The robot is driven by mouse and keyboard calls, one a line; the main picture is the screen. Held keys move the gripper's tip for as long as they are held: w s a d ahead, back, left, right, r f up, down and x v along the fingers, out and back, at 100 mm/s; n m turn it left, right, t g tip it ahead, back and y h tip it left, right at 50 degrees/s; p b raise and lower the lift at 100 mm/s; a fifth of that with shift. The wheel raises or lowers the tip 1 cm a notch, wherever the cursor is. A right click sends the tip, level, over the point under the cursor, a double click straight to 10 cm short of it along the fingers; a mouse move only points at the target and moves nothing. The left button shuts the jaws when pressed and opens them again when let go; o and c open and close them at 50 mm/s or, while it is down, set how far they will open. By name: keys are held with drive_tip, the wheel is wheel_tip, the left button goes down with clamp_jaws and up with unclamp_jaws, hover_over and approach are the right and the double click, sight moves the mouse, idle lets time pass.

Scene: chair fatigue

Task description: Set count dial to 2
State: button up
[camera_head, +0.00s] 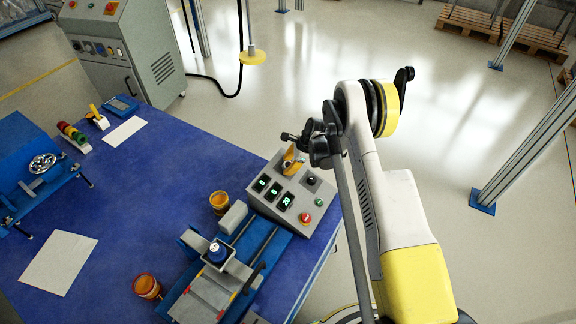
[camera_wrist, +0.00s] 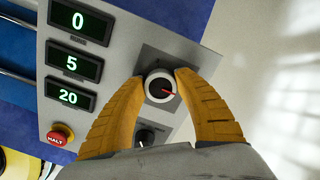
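A grey control box (camera_head: 322,215) stands on the blue table's right corner. In the wrist view, its sloped panel (camera_wrist: 120,50) carries a round dial (camera_wrist: 158,88) with a pale rim and a red pointer aimed right. My gripper (camera_wrist: 163,80) has its yellow fingers on either side of this dial, tips against its rim; in the head view, my gripper (camera_head: 292,160) is over the box's upper part. Three green displays read 0 (camera_wrist: 78,22), 5 (camera_wrist: 73,64) and 20 (camera_wrist: 69,96). No dial label is readable.
A second dark dial (camera_wrist: 147,137) sits below the first, partly hidden by my fingers. A red HALT button (camera_wrist: 60,134) is at the panel's lower left. A blue-railed fixture (camera_head: 222,262) stands left of the box. Orange cups (camera_head: 220,202) are nearby.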

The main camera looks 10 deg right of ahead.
drive_tip(key=shift+c, duration=1)
